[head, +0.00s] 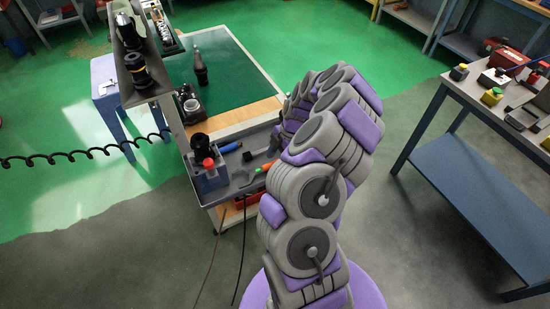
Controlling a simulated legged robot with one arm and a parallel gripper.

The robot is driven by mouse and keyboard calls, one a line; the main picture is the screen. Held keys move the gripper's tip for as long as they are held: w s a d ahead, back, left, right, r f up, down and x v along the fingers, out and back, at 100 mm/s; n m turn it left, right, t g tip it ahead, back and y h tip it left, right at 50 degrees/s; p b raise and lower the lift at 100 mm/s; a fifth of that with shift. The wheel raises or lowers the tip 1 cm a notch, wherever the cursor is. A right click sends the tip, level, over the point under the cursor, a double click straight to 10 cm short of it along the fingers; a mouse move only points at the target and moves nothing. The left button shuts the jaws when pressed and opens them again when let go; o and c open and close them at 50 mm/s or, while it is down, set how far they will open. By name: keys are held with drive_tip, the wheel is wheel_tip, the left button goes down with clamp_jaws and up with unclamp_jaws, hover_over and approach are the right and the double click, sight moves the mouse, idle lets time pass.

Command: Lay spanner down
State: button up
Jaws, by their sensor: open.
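I cannot make out a spanner for certain in the head view. The tooling cart (228,203) stands left of my arm. Its grey tray holds a blue-handled tool (229,147), a dark tool (255,152) and a tool with a green and orange handle (254,178). My grey and purple arm rises from the bottom and curves away over the cart's right side. It hides that part of the tray. My gripper does not show; the arm's far end is behind its own links.
A blue box with a red knob (208,175) stands at the tray's left end. A raised shelf (150,75) with dark tool holders overhangs the left. Dark bottle (200,68) stands on the green top. A blue bench (470,185) stands right. The floor between is clear.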

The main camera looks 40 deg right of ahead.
drive_tip(key=shift+d+r, duration=0.1)
drive_tip(key=shift+d, duration=0.25)
drive_tip(key=v, duration=0.4)
drive_tip(key=a+p+v, duration=0.1)
drive_tip(key=shift+d+r, duration=0.15)
drive_tip(key=shift+r, duration=0.45)
drive_tip(key=w+p+v, duration=0.1)
drive_tip(key=v, duration=1)
drive_tip(key=shift+s+d+p, duration=0.25)
drive_tip(key=shift+s+p, duration=0.15)
drive_tip(key=shift+s, duration=0.05)
drive_tip(key=shift+f, duration=0.1)
